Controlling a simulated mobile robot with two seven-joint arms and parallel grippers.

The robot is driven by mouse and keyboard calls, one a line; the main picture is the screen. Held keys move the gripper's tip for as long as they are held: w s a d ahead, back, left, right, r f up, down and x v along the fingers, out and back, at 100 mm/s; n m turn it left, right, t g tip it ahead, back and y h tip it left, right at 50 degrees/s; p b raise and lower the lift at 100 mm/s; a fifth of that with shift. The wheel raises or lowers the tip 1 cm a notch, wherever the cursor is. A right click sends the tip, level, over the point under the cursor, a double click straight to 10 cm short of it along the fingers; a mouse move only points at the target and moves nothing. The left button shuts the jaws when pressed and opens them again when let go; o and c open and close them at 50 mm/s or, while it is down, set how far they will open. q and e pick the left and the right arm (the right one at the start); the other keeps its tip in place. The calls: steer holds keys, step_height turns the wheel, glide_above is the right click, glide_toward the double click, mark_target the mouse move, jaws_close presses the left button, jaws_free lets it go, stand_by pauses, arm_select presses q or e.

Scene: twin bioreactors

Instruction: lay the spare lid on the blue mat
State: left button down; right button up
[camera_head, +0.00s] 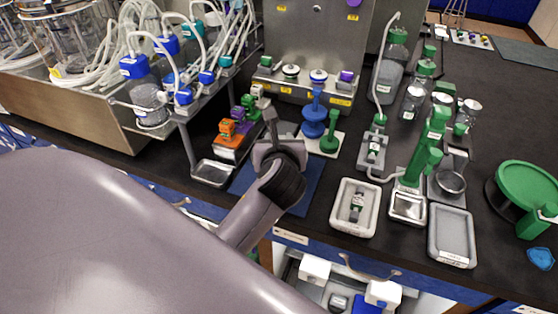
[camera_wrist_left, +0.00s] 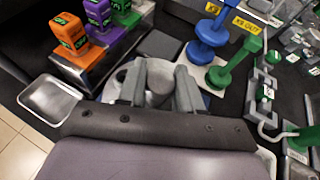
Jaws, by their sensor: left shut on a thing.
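The blue mat (camera_head: 314,181) lies on the dark bench near its front edge, partly hidden under my left arm and gripper. My left gripper (camera_head: 279,148) is over the mat's area. In the left wrist view the gripper (camera_wrist_left: 158,88) is shut on a grey rounded thing (camera_wrist_left: 158,76), which looks like the spare lid. Most of it is hidden by the fingers, and I cannot tell whether it touches the mat. My right gripper is not in view.
A small metal tray (camera_head: 212,173) and a rack with orange (camera_head: 232,132) and purple blocks stand left of the gripper. A blue stand (camera_head: 314,122) and a green stand (camera_head: 330,142) are close behind right. A white tray (camera_head: 343,222) lies to the right.

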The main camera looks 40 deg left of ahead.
arm_select(q)
step_height(320, 180, down, 6)
steer(key=shift+r+b, duration=0.25)
steer(key=shift+b, duration=0.35)
steer(key=shift+f, duration=0.25)
steer(key=shift+f, duration=0.1)
steer(key=c, duration=0.8)
jaws_free()
steer(key=shift+f, duration=0.15)
steer(key=shift+o, duration=0.2)
steer(key=shift+r, duration=0.2)
